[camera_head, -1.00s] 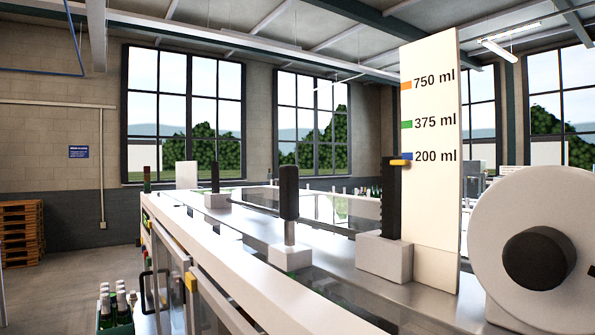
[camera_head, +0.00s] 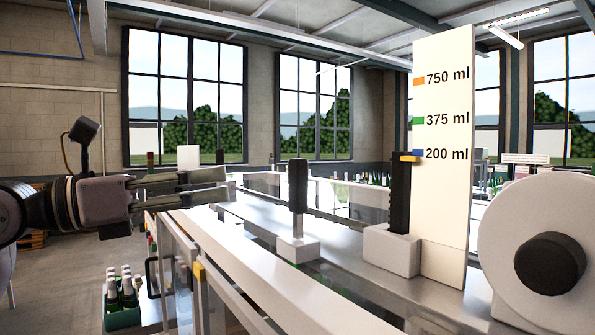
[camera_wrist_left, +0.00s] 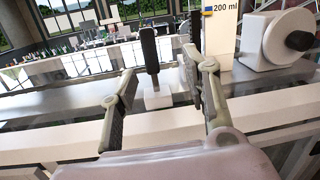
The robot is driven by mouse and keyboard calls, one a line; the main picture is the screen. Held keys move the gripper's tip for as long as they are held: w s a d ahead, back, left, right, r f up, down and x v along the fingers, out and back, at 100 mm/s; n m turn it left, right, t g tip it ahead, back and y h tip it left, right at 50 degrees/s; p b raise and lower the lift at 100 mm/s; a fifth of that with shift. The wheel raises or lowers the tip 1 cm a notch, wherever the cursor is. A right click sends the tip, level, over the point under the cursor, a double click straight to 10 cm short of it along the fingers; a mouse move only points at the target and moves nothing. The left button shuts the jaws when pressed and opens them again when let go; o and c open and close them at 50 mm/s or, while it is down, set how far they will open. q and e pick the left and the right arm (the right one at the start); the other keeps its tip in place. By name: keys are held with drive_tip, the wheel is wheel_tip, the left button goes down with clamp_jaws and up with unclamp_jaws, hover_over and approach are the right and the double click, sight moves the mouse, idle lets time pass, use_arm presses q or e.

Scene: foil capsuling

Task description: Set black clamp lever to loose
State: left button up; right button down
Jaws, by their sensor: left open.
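The black clamp lever (camera_head: 298,187) stands upright on a small white block (camera_head: 298,249) on the machine's top. It also shows in the left wrist view (camera_wrist_left: 150,50), beyond and between my open fingers. My left gripper (camera_head: 228,184) is open and empty, left of the lever and apart from it, with its fingers pointing right. In the left wrist view my left gripper (camera_wrist_left: 168,85) has its two fingers spread apart. My right gripper is not in view.
A black toothed post (camera_head: 400,195) with a yellow pointer stands right of the lever, beside a white scale board (camera_head: 442,180). A large white reel (camera_head: 550,190) is at the far right. A crate of bottles (camera_head: 122,315) sits low at left.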

sight(291, 171)
use_arm(q)
drive_tip(key=shift+t+y, duration=0.4)
drive_tip(key=shift+y, duration=0.4)
drive_tip(key=p+x, duration=0.3)
drive_tip(key=x, duration=0.2)
drive_tip(key=p+x, duration=0.2)
drive_tip(key=x, duration=0.3)
drive_tip(key=r+p+x, duration=0.1)
drive_tip(key=p+x, duration=0.2)
drive_tip(key=x, duration=0.2)
drive_tip(key=shift+w+a+r+p, duration=0.1)
drive_tip(key=shift+w+a+p, duration=0.15)
drive_tip(key=shift+w+p, duration=0.15)
drive_tip(key=shift+w+d, duration=0.4)
drive_tip(key=shift+d, duration=0.1)
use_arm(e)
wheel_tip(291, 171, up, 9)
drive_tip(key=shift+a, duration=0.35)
use_arm(q)
drive_tip(key=shift+c, duration=0.4)
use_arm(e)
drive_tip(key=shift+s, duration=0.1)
use_arm(q)
clamp_jaws()
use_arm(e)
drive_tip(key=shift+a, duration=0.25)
